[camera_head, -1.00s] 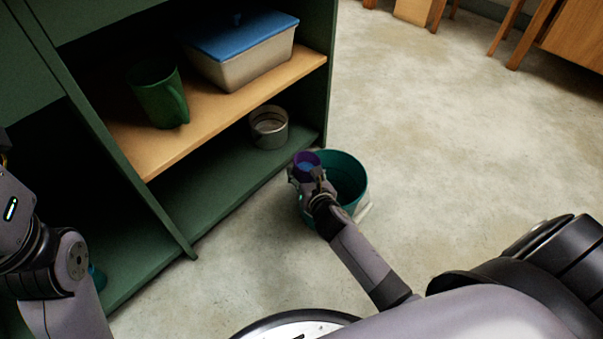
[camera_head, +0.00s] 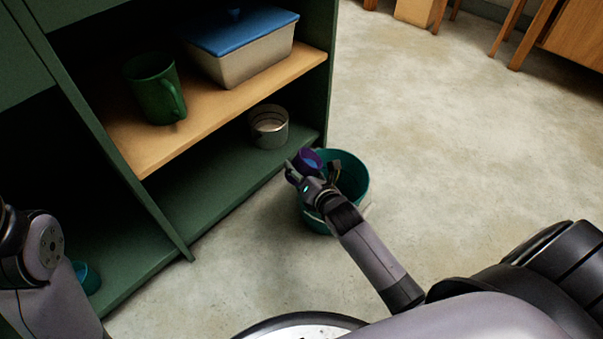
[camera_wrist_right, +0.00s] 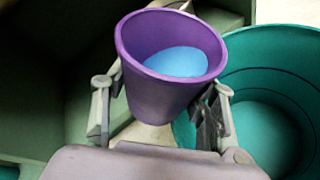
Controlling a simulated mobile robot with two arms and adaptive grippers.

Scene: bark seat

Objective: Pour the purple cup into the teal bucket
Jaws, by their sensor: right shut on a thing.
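The purple cup (camera_head: 308,160) is held by my right gripper (camera_head: 312,178) above the left rim of the teal bucket. In the right wrist view the purple cup (camera_wrist_right: 165,85) sits between the two fingers of the right gripper (camera_wrist_right: 160,115), with light blue contents inside. The teal bucket (camera_head: 355,185) stands on the floor beside the shelf; in the right wrist view the bucket (camera_wrist_right: 270,110) is to the right of the cup, and its visible inside looks empty. The cup looks tilted in the head view. My left arm shows at the left edge, its gripper outside the picture.
A green shelf unit (camera_head: 165,215) stands left of the bucket. It holds a green mug (camera_head: 152,90), a box with a blue lid (camera_head: 245,60) and a grey cup (camera_head: 268,128). A teal bowl (camera_head: 88,277) is low at left. The floor to the right is clear.

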